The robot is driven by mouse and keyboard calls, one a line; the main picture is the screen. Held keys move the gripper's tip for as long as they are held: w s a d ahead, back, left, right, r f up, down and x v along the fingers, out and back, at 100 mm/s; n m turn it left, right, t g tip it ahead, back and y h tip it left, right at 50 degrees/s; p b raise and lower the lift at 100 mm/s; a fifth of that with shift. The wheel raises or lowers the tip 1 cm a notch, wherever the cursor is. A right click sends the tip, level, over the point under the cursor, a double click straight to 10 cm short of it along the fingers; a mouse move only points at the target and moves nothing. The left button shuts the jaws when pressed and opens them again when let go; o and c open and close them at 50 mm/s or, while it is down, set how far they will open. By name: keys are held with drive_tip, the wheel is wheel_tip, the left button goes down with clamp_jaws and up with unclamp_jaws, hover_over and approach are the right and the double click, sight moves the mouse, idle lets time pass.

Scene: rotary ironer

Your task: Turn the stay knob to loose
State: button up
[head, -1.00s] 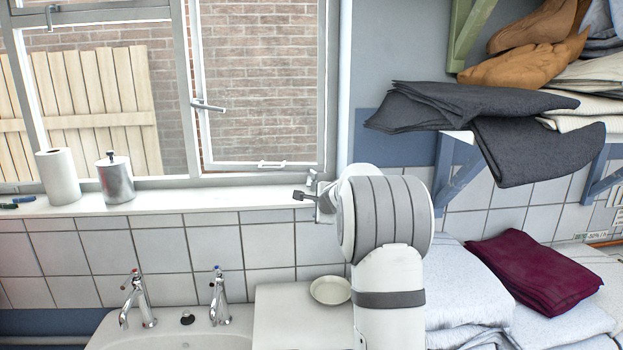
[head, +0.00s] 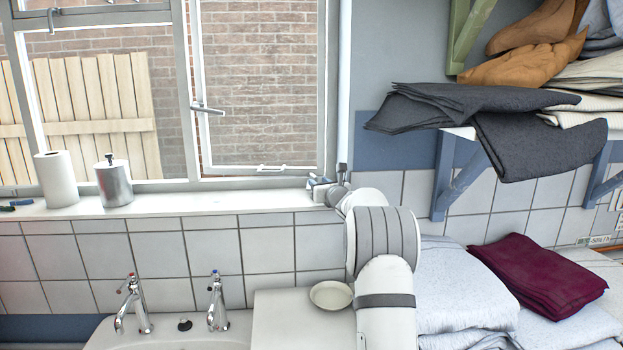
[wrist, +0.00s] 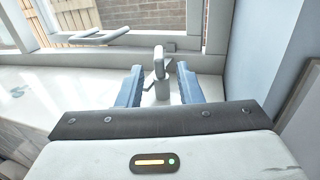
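The stay knob (wrist: 159,64) is a small pale grey upright piece on a short post at the window's lower frame, in the middle of the wrist view. My gripper (wrist: 158,75) is open, with one blue finger on each side of the knob. Gaps show between the fingers and the knob, and I see no contact. In the head view my gripper (head: 329,184) is at the sill's right end, by the lower right window corner. There I cannot clearly tell the knob from the fingers.
A window handle (wrist: 100,37) lies left of the knob. The white sill (head: 220,203) is clear between my gripper and a metal canister (head: 114,184). A wall bracket (head: 455,175) under dark folded cloth (head: 520,125) stands right of my arm. Taps and a dish (head: 331,294) are below.

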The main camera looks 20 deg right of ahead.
sight(312, 177)
drive_tip(key=w+p, duration=0.3)
drive_tip(key=w, duration=0.2)
drive_tip(key=shift+w+r, duration=0.1)
drive_tip(key=shift+w, duration=0.95)
drive_tip(key=shift+c, duration=0.5)
clamp_jaws()
